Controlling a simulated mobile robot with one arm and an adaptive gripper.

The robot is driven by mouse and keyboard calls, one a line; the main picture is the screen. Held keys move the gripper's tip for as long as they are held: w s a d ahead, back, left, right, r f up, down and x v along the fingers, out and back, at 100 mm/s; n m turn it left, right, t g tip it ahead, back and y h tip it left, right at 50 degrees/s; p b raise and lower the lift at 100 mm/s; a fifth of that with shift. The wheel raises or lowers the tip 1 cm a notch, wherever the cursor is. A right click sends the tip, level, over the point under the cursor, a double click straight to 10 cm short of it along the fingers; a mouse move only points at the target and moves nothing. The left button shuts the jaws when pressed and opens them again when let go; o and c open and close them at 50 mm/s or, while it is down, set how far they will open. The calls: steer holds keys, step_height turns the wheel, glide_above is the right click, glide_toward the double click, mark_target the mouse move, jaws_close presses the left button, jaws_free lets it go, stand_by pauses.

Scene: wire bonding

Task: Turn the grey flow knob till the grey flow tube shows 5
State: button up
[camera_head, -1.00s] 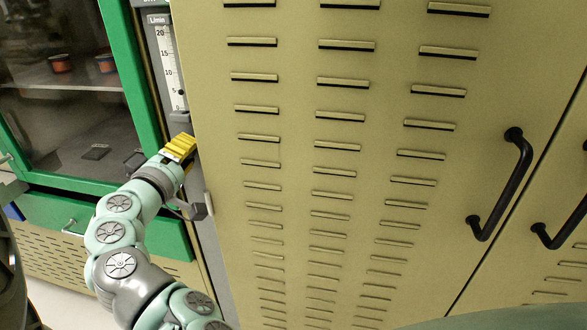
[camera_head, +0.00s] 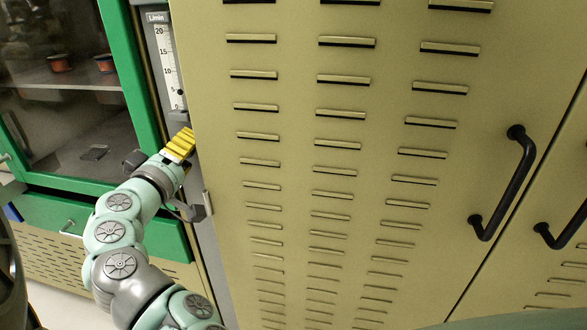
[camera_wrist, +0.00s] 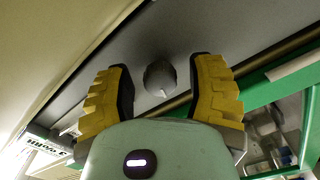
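The grey flow tube (camera_head: 168,62) is a tall, narrow white scale marked from 0 to 20 on the grey strip at the left. A small dark mark shows close to the 5, but it is too small to read exactly. The grey flow knob (camera_wrist: 160,77) shows in the wrist view between my two yellow fingers, with a gap on each side. My gripper (camera_wrist: 162,82) is open and points at the panel. In the head view my gripper (camera_head: 180,145) is just below the tube and hides the knob. I cannot tell whether the fingertips reach around the knob.
A beige slotted door (camera_head: 300,200) with a black handle (camera_head: 502,183) fills the right, its edge close to my gripper. At the left stands a green-framed glass cabinet (camera_head: 140,90). A grey latch (camera_head: 207,203) sits below my gripper.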

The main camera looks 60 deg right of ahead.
steer(key=shift+o, duration=0.4)
steer(key=shift+a, duration=0.1)
steer(key=v, duration=0.7)
steer(key=shift+a, duration=0.15)
